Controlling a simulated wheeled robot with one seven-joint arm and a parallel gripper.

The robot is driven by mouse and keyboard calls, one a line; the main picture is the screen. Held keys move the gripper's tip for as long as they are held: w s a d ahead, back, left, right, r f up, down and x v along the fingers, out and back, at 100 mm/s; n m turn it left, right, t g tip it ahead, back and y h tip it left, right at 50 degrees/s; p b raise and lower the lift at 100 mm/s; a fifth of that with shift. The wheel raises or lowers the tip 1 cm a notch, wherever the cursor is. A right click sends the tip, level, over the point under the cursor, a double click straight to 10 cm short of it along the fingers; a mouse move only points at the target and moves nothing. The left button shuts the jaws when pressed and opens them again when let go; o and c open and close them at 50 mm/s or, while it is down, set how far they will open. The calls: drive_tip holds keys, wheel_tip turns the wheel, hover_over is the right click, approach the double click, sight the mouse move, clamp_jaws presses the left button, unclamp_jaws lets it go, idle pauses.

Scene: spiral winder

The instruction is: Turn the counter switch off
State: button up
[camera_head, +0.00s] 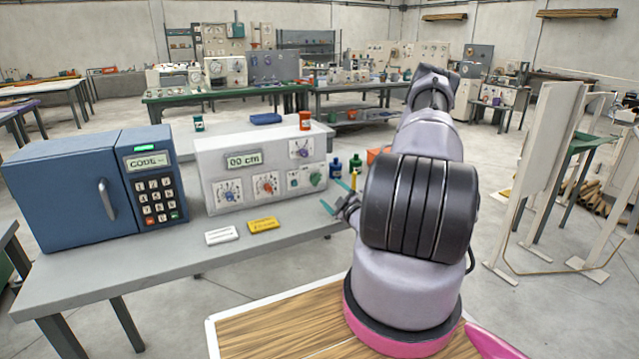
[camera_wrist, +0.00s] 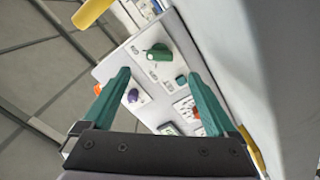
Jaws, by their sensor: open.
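A pale grey control box (camera_head: 207,167) stands on the grey bench, with a display (camera_head: 243,159) reading "00 cm". Its front has dials with blue (camera_head: 229,195) and red (camera_head: 267,187) centres. A lower right plate carries a green knob (camera_head: 314,178); the knob shows in the wrist view (camera_wrist: 157,52) near a purple knob (camera_wrist: 134,95). Which control is the counter switch I cannot read. My gripper (camera_head: 336,197) is open and empty, right of the box and apart from it. In the wrist view my teal fingers (camera_wrist: 161,76) frame the panel.
A blue keypad cabinet (camera_head: 70,190) stands left of the box. Bottles (camera_head: 336,168) stand behind my gripper. An orange-red jar (camera_head: 305,121) is at the box's top.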

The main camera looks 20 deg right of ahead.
sight(318, 181)
drive_tip(key=w, duration=1)
drive_tip(key=shift+a+r, duration=0.1)
drive_tip(key=shift+a, duration=0.15)
drive_tip(key=c, duration=1.4)
